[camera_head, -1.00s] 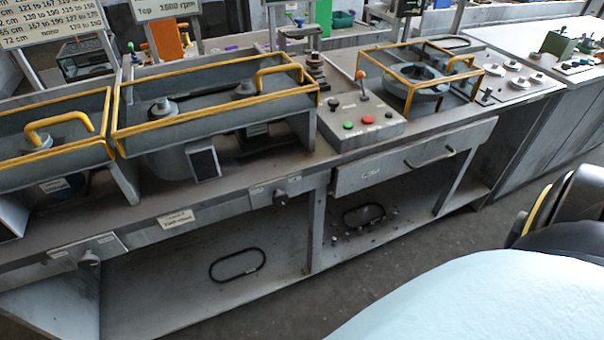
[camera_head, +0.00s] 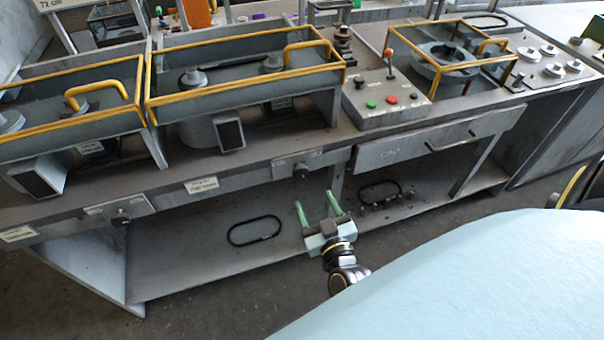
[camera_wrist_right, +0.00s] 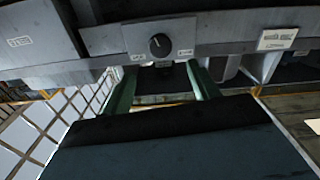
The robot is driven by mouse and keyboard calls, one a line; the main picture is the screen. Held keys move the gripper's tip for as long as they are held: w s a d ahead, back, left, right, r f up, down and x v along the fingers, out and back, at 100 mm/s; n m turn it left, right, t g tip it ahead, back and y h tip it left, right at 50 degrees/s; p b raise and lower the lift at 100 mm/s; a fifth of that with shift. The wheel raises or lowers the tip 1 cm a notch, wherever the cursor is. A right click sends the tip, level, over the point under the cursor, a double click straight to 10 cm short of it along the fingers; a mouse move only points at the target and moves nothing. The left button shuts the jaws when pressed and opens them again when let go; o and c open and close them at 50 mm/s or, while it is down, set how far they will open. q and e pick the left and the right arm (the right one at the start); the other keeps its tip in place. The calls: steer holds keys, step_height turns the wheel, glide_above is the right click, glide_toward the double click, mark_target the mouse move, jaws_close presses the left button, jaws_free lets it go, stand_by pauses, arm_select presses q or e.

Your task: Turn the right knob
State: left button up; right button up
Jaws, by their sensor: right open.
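The right knob (camera_head: 302,171) is a small dark knob on a light panel on the bench's front edge, left of the drawer. In the right wrist view the knob (camera_wrist_right: 160,45) shows as a black dial with a white mark, on a panel with small labels. My right gripper (camera_head: 317,202) is open and empty, below and in front of the knob, apart from it. Its two green fingers (camera_wrist_right: 162,72) show in the wrist view, with the knob beyond and between them. A second knob (camera_head: 120,217) sits farther left on the bench front. My left gripper is out of view.
The drawer (camera_head: 440,142) with a bar handle is just right of the knob panel. A lower shelf (camera_head: 190,265) carries black belt loops (camera_head: 255,231). The bench top holds yellow-framed guards (camera_head: 245,85) and a control box (camera_head: 385,103) with buttons and a lever.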

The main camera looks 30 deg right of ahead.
mark_target(301, 174)
steer(key=x, duration=1)
steer(key=shift+w+b, duration=0.2)
steer(key=shift+b, duration=0.2)
steer(key=c, duration=1)
